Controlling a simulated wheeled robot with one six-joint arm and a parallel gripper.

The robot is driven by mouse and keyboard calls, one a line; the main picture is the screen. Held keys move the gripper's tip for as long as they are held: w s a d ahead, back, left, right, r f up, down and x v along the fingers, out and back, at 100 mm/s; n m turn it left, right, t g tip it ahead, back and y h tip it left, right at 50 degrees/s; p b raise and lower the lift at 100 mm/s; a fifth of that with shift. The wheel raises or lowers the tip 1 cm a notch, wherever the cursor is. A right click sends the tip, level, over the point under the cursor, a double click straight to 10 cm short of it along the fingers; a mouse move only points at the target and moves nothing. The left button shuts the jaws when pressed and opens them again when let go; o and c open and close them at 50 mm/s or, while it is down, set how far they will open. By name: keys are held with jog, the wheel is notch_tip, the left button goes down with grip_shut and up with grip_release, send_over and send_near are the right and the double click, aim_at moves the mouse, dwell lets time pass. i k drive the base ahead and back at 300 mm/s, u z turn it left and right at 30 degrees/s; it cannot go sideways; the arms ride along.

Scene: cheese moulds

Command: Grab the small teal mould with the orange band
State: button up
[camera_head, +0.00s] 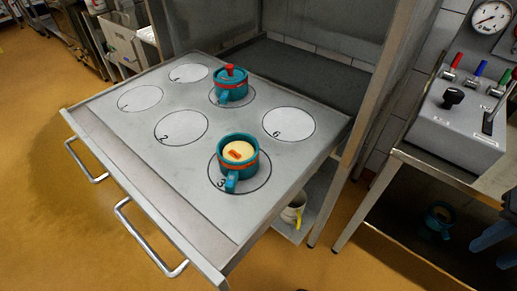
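One teal mould (233,174) with an orange band stands upright on the circle marked 3, at the table's front right. It is open on top and shows a pale yellow filling with a small orange mark; its handle points to the front. A second teal mould (232,93) with an orange band stands on a circle further back, topped by a teal lid with a red knob. The two look close in size; I cannot tell which is smaller.
The steel table (150,203) has several numbered circles; those at left and the one marked 6 are empty. A pale cup (291,214) sits on a shelf below. A dark teal vessel (439,219) is on the low shelf under the control box (455,125). Steel posts rise behind the table.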

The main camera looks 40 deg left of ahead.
aim_at(234, 171)
jog(key=u, duration=1.35)
jog(key=k, duration=0.75)
jog(key=z, duration=0.35)
jog(key=i, duration=1)
jog(key=u, duration=0.9)
